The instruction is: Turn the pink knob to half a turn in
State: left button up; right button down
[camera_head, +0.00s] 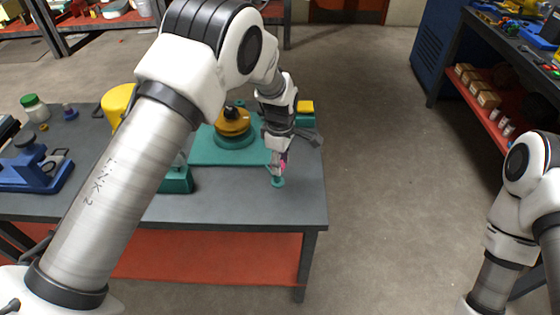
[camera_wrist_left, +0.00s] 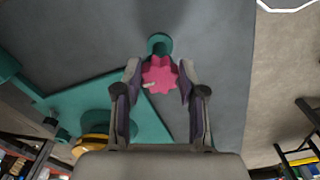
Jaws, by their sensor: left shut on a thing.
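The pink knob (camera_wrist_left: 160,74) has a lobed rim with a small pale mark near its lower left edge in the left wrist view. It stands by a round teal base (camera_wrist_left: 159,42) near the right end of the grey table. My left gripper (camera_wrist_left: 158,82) is shut on the knob, one finger on each side of it. In the head view the gripper (camera_head: 279,165) points down at the table, and only a bit of the pink knob (camera_head: 284,166) shows between the fingers. My right arm shows at the right edge of the head view, with its gripper out of frame.
A teal plate (camera_head: 205,150) with a yellow and black round part (camera_head: 233,122) lies just left of the gripper. A yellow block (camera_head: 305,107) is behind the wrist. A blue device (camera_head: 40,168) and a green-lidded jar (camera_head: 35,108) stand at the left. The table's right edge is close by.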

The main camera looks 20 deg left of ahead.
pick_arm(q)
jog(key=shift+s+f+m, duration=0.2)
jog(key=shift+m, duration=0.1)
